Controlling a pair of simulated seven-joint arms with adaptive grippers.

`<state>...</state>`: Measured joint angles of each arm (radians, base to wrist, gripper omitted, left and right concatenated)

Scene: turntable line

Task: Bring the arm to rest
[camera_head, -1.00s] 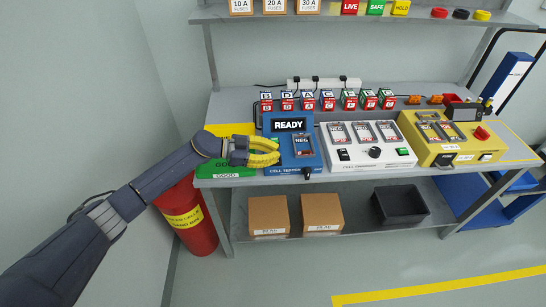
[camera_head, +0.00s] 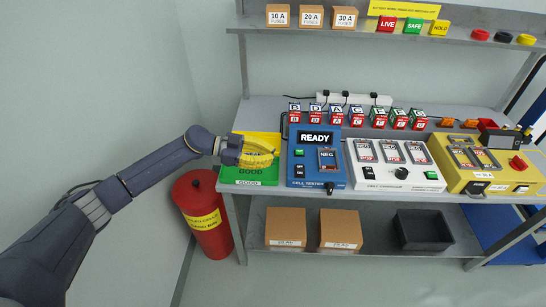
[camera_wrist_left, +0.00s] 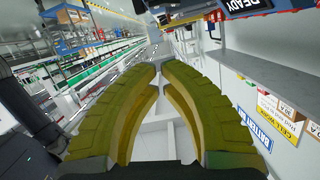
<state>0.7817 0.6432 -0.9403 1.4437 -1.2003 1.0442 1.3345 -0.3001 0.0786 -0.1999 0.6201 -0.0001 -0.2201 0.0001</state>
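My left arm comes in from the left. Its yellow-fingered gripper (camera_head: 272,152) is above the yellow mat (camera_head: 262,137) and green GOOD mat (camera_head: 250,180) at the bench's left end, and hides part of them. My right gripper is not in view.
A white charger (camera_head: 396,178) and a yellow unit (camera_head: 490,168) stand farther right. A row of small lettered blocks (camera_head: 358,117) is behind. A shelf (camera_head: 375,32) hangs above. A red bin (camera_head: 203,215) stands on the floor by the bench's left end.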

